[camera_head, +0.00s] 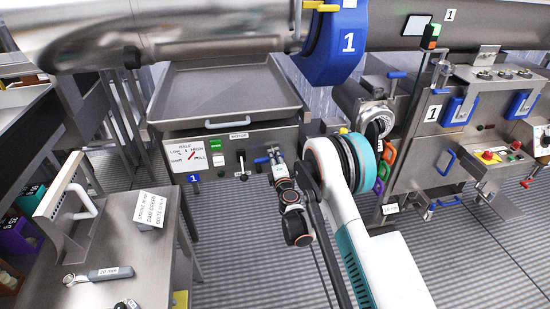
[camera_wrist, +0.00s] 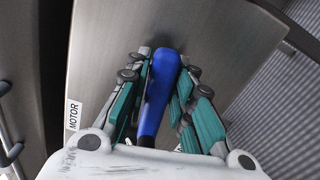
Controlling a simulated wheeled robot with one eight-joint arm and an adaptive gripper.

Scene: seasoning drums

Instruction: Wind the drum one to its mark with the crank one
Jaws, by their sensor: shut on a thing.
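Drum one (camera_head: 200,32) is the long steel cylinder across the top in the head view. A blue collar marked 1 (camera_head: 347,42) sits around it, with a yellow piece at its top. My gripper (camera_head: 268,160) is at the front panel of the steel cabinet below the drum. In the wrist view my gripper (camera_wrist: 160,90) is shut on a blue handle (camera_wrist: 158,95), with a teal-padded finger on each side. The handle, apparently crank one, shows as a small blue piece in the head view (camera_head: 261,160). Its mount is hidden.
A bench (camera_head: 110,250) with a wrench (camera_head: 98,274) and note stands left. A machine with blue latches (camera_head: 456,110) stands right.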

